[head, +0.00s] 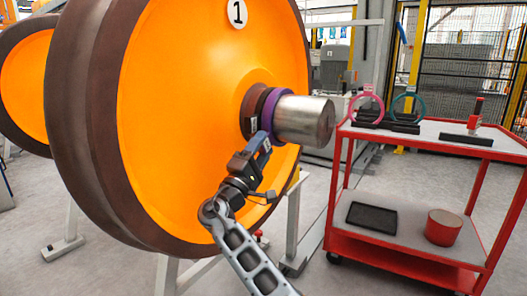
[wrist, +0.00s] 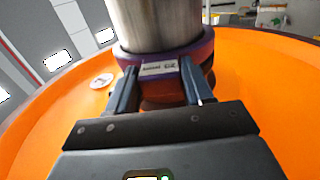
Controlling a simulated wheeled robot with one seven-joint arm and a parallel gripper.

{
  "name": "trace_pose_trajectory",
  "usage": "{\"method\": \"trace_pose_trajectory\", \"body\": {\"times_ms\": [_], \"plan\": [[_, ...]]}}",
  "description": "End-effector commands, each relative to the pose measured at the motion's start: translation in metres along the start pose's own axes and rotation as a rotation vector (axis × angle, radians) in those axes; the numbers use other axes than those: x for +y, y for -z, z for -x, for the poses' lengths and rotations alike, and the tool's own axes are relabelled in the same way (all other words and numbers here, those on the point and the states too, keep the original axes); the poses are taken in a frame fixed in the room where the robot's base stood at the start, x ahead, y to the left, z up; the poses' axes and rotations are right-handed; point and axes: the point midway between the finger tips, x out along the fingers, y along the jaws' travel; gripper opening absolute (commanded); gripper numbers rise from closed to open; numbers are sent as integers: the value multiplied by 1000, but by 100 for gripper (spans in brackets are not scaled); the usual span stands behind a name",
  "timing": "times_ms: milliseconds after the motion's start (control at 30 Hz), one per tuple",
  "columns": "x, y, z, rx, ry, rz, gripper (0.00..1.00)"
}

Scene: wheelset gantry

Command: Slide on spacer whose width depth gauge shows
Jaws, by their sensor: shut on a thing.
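A large orange wheel (head: 190,100) with a dark rim carries a bare steel axle end (head: 305,118) that points right. A purple spacer ring (head: 271,112) sits around the axle close to the wheel hub. My gripper (head: 262,143) is at the ring's lower edge, below the axle. In the wrist view the purple ring (wrist: 205,50) wraps the steel axle (wrist: 158,22), and my gripper (wrist: 160,88) has its fingers on either side of a white label on the ring. The label's text is too small to read. A pink ring (head: 367,108) and a teal ring (head: 408,107) stand on the cart.
A red cart (head: 450,138) stands to the right, with black holders on top and a red-and-black device (head: 474,117), possibly the gauge. Its lower shelf holds a black tray (head: 371,216) and a red round container (head: 443,228). Grey stand legs (head: 292,220) are under the wheel.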

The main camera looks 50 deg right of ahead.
Motion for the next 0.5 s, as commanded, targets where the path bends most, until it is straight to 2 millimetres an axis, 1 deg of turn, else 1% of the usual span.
{"method": "trace_pose_trajectory", "body": {"times_ms": [300, 333, 500], "plan": [[1, 7, 0, -1, -2, -1, 17], [1, 7, -1, -1, -2, -1, 54], [1, 6, 0, -1, -1, 0, 70]]}}
